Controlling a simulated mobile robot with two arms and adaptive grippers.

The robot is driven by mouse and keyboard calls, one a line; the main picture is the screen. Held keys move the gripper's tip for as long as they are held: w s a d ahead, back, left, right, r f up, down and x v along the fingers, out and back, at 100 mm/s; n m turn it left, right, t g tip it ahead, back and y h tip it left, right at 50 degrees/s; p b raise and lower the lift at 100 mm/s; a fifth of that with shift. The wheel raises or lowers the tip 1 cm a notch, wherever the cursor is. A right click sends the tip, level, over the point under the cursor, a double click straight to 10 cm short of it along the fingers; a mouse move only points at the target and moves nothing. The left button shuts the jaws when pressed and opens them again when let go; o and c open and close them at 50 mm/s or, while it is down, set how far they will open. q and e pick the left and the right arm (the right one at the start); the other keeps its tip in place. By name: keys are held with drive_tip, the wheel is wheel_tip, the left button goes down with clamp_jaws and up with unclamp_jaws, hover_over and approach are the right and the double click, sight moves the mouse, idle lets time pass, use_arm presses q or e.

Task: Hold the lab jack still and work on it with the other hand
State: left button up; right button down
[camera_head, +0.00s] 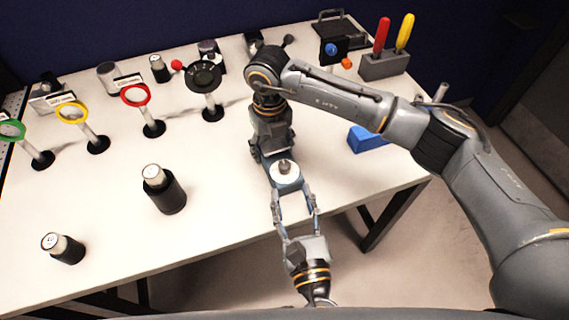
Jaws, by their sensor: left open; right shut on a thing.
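A pale round piece with a small grey knob on top (288,181) sits near the table's front edge, between my two grippers. It may be part of the lab jack, but I cannot tell; no lab jack is clearly recognizable. My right gripper (280,163) reaches down from behind and is shut at the far side of this piece, partly hidden by its own wrist. My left gripper (292,193) comes from the front edge. Its two fingers are apart, one on each side of the near part of the piece; whether they touch it is unclear.
Black cylinders with pale tops (167,195) stand on the left of the white table (110,225). Several colored ring stands (154,128) stand behind them. A blue block (369,139) lies right, under my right arm. A grey holder (384,66) with red and yellow handles is back right.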

sight(286, 172)
use_arm(q)
drive_tip(key=w, duration=0.2)
drive_tip(key=w+a, duration=0.1)
drive_tip(key=w, duration=0.5)
drive_tip(key=shift+w+a, duration=0.1)
drive_tip(key=shift+a, duration=0.1)
clamp_jaws()
